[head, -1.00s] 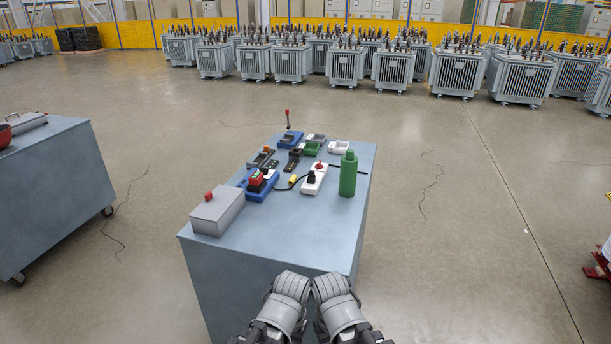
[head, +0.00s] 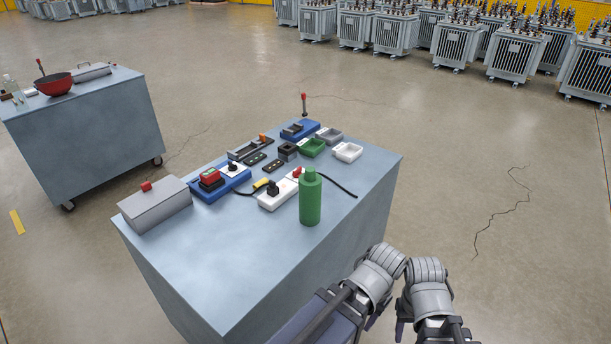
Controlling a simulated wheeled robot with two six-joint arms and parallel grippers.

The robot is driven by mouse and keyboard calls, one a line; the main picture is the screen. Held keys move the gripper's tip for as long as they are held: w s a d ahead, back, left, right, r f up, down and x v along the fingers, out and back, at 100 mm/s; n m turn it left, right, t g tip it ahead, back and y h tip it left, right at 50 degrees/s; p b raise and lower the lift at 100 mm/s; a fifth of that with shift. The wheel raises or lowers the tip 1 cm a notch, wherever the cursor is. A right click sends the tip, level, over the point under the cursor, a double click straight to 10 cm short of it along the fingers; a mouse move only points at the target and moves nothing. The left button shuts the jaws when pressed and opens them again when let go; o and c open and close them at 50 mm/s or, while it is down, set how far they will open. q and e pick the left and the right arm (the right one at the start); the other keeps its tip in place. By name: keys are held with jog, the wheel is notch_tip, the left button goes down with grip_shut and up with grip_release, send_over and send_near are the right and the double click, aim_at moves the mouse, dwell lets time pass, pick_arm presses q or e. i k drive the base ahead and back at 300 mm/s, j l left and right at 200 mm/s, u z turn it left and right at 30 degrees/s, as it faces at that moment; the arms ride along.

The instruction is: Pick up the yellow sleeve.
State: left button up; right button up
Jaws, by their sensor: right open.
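The yellow sleeve (head: 262,183) is a small short piece lying on the grey table (head: 250,262). A black cable runs to it; I cannot tell whether the cable passes through it. It sits between a blue base with a red block (head: 212,184) and a white block with a black plug (head: 277,194). My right gripper (head: 432,326) is open, low at the bottom right beyond the table's right side, far from the sleeve. My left gripper (head: 374,312) is beside it, its fingers mostly hidden, so its jaws cannot be read.
A green bottle (head: 311,200) stands right of the sleeve, on the near side. A grey box with a red knob (head: 155,205) stands at the table's left. Small trays, including a white one (head: 348,152), lie behind. The table's front is clear. Another cart (head: 85,135) stands left.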

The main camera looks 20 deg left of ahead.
aim_at(265, 181)
jog(key=i+l+u, duration=0.1)
jog(key=l, duration=0.25)
jog(key=i+l+u, duration=0.1)
jog(key=i+l, duration=0.2)
jog(key=l+u, duration=0.1)
jog(key=u, duration=1.7)
